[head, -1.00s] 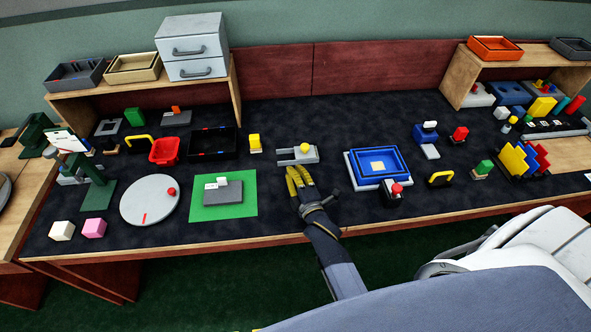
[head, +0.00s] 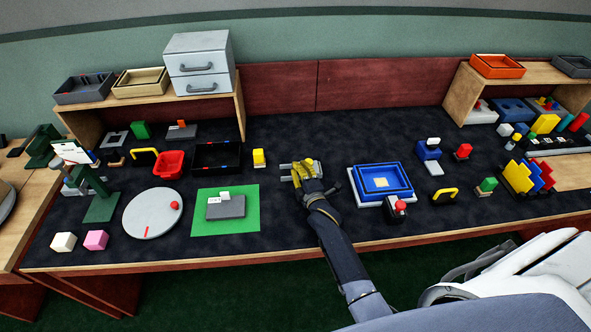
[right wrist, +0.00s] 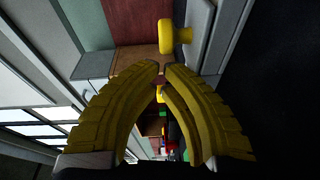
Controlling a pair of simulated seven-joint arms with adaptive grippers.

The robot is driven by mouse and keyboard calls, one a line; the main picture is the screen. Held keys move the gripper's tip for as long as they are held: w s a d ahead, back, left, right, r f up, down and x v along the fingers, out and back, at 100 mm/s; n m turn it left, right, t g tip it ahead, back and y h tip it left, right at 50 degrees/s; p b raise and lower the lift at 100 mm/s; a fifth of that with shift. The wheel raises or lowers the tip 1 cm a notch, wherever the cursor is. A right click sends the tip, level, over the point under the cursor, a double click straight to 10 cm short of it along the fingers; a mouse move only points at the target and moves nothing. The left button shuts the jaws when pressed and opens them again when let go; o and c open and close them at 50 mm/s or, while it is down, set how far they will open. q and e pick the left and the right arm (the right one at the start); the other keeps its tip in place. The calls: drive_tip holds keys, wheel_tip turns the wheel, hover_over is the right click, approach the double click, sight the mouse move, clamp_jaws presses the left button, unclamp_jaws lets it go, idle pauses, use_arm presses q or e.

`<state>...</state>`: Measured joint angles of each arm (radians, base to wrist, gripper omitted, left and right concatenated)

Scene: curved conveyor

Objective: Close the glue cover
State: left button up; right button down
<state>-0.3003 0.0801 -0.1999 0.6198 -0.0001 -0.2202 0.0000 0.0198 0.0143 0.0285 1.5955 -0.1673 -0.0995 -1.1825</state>
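A small light grey fixture (head: 285,170) with a yellow knob sits mid-table in the head view; I take it for the glue device. My right gripper (head: 303,166) is over it and hides most of it, including the knob. In the right wrist view, the yellow knob (right wrist: 176,38) juts from a grey plate (right wrist: 228,35), just beyond the fingertips. The yellow fingers of my right gripper (right wrist: 161,69) converge with only a narrow gap and hold nothing. I cannot tell whether they touch the fixture. My left gripper is out of view.
A blue tray (head: 360,172) and a red-topped device (head: 396,212) stand right of my right arm. A green mat (head: 249,205) with a grey block lies to the left. A yellow-topped block (head: 259,158) is close on the left. The dark tabletop behind the fixture is clear.

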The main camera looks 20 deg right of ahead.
idle(0.3)
drive_tip(key=shift+s+d, duration=0.2)
drive_tip(key=shift+d, duration=1.25)
